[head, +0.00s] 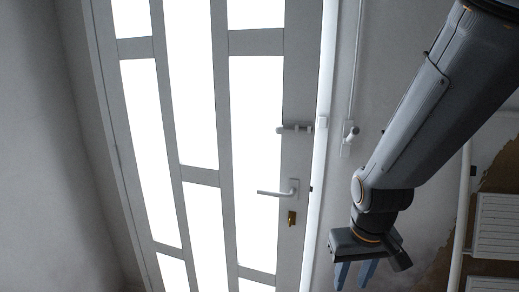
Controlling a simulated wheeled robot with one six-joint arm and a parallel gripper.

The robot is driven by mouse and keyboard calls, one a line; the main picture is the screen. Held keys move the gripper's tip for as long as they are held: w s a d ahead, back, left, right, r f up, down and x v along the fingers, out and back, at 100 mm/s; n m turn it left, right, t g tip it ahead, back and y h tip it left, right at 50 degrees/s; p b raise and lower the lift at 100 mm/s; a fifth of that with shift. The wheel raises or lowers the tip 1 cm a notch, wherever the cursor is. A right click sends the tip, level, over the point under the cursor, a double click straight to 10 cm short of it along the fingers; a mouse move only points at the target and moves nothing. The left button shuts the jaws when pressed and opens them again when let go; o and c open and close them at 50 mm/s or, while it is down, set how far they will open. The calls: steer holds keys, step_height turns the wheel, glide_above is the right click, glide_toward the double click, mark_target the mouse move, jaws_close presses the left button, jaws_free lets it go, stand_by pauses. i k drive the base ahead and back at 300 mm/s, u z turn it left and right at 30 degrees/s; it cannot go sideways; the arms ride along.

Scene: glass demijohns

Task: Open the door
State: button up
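The door (217,175) is tall and grey-framed with bright glass panes, and fills the middle of the head view. Its light lever handle (280,192) is on the right side and points left. A brass-coloured lock piece (291,218) sits just below the handle, and a bolt-like latch (293,128) is above it. A bright strip runs along the door's right edge; I cannot tell if it is a gap or the frame. My gripper (354,276) is right of and lower than the handle, pointing down. Its two blue fingers are apart, with nothing seen between them.
A thin vertical rod with a small fitting (348,135) is on the wall right of the door. A white pipe (460,215) and a radiator-like panel (497,225) are at the far right. A bare grey wall (40,150) is on the left.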

mark_target(198, 92)
steer(key=k, duration=0.5)
steer(key=u, duration=1.45)
steer(key=i, duration=0.55)
steer(key=z, duration=1.3)
steer(key=i, duration=0.5)
steer(key=u, duration=0.1)
